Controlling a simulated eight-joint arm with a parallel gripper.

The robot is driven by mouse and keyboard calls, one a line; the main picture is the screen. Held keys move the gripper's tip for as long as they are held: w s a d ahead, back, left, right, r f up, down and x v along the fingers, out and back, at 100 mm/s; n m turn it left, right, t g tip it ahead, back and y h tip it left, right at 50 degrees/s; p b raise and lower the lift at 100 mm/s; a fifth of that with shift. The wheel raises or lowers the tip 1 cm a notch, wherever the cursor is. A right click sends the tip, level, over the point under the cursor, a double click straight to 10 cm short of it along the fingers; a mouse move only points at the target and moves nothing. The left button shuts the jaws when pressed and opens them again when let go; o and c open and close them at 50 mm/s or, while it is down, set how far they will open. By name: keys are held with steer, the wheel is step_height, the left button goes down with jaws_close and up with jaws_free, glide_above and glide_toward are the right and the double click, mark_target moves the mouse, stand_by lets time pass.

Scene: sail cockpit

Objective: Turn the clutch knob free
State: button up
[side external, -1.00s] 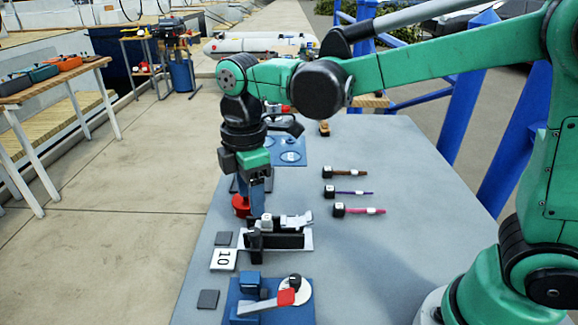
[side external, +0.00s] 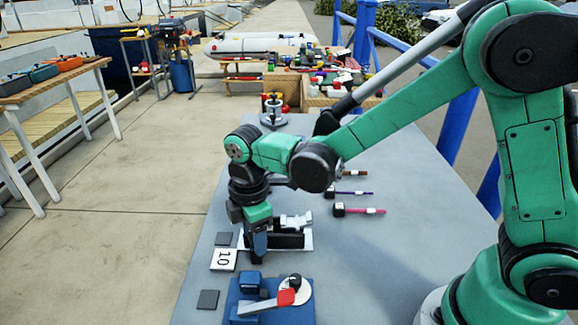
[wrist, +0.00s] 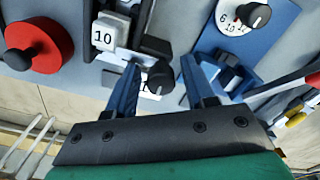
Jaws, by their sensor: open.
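My gripper (side external: 258,246) points down over the near part of the white-plated fitting (side external: 304,240). In the wrist view its two blue fingers (wrist: 159,68) are apart. A black knob (wrist: 160,77) shows between them, with a white numbered face partly hidden beside it. I cannot tell whether a finger touches it. Another black knob (wrist: 256,15) sits on a white numbered dial of the blue fitting, right of the fingers; that fitting (side external: 308,312) has a red-tipped lever (side external: 286,297). The frames do not mark which knob is the clutch knob.
A red disc with a black knob (wrist: 18,58) lies left of the fingers in the wrist view. Black-headed tools (side external: 362,211) lie to the right.

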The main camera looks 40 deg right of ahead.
steer(key=shift+f, duration=0.1)
steer(key=shift+s, duration=0.1)
jaws_close()
steer(key=n, duration=0.4)
steer(key=shift+n, duration=0.3)
steer(key=n, duration=0.4)
